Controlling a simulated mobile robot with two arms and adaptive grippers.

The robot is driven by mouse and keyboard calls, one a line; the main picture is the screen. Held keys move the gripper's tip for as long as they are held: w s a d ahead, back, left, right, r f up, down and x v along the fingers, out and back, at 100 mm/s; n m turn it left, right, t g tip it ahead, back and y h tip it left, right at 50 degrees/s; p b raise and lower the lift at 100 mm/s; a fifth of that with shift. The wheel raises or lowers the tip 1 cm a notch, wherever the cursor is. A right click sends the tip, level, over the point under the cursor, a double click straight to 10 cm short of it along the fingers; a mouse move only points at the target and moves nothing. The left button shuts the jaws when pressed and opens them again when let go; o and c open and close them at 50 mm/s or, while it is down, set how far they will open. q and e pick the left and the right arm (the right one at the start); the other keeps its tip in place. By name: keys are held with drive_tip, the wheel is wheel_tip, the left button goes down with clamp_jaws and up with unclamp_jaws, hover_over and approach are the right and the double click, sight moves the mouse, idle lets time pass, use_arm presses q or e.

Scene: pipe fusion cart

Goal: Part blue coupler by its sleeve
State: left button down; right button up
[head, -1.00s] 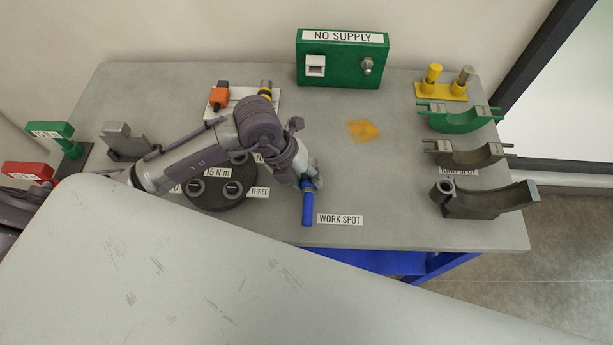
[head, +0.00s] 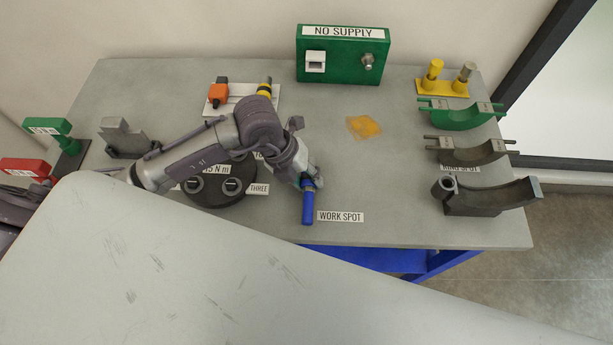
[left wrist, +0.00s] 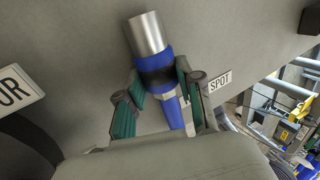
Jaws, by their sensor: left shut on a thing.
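The blue coupler (head: 308,208) is at the work spot, beside the WORK SPOT label (head: 340,217). In the left wrist view the coupler (left wrist: 175,115) has a blue body, a dark band and a bare silver metal end (left wrist: 147,34). My left gripper (head: 309,185) reaches it from above and behind. In the left wrist view the gripper's green-padded fingers (left wrist: 155,90) stand on both sides of the coupler, closed around it near the dark band. Part of the coupler is hidden by the gripper in the head view. My right gripper is not in view.
A dark round plate (head: 222,188) with labelled holes lies under my left arm. A green NO SUPPLY box (head: 342,68) stands at the back. Curved saddles (head: 490,198) line the right side. An orange patch (head: 363,126) marks otherwise clear tabletop between them.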

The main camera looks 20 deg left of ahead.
use_arm(q)
drive_tip(key=c, duration=0.7)
unclamp_jaws()
drive_tip(key=shift+f, duration=0.1)
drive_tip(key=v, duration=1.2)
